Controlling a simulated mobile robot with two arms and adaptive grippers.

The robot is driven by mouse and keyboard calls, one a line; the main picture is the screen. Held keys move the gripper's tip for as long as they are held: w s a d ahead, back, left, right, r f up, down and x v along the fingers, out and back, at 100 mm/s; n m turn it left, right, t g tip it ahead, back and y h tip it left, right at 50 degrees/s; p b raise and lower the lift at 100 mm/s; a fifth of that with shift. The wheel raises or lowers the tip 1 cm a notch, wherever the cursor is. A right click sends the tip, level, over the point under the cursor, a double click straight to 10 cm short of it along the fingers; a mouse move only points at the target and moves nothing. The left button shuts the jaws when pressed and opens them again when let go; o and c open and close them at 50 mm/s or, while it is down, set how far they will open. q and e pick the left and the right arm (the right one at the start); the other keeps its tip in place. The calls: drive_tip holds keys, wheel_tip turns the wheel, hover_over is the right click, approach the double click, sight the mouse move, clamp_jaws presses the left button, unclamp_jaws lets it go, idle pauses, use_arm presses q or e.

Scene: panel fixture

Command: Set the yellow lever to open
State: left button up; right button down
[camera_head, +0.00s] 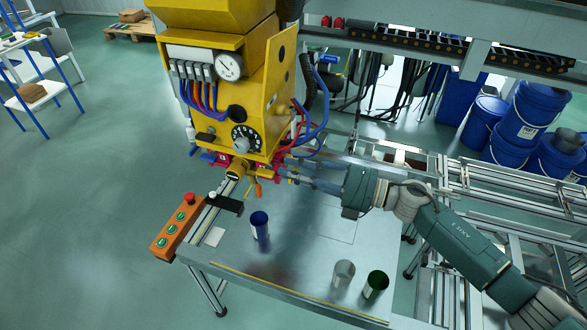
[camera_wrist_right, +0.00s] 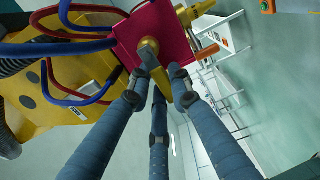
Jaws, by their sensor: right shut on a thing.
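The yellow lever (camera_wrist_right: 182,92) shows in the right wrist view, in front of a red valve block (camera_wrist_right: 138,36) with a round yellow hub. The fingers of my right gripper (camera_wrist_right: 158,86) are closed around the lever, hiding part of it. In the head view my right gripper (camera_head: 287,173) reaches in from the right to the red block (camera_head: 236,165), low on the yellow machine (camera_head: 238,95). The lever's exact angle is hard to tell. My left gripper is in neither view.
Red and blue hoses (camera_wrist_right: 75,90) run close to the gripper on the left. Below is a grey table with a blue cup (camera_head: 260,226), a pale cup (camera_head: 343,272), a green cup (camera_head: 376,284) and an orange button box (camera_head: 176,228). The table's middle is clear.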

idle(0.4)
drive_tip(key=c, duration=1.5)
unclamp_jaws()
drive_tip(key=shift+c, duration=0.2)
drive_tip(key=shift+d, duration=0.1)
drive_tip(key=v, duration=1.2)
drive_tip(key=shift+w+r, duration=0.1)
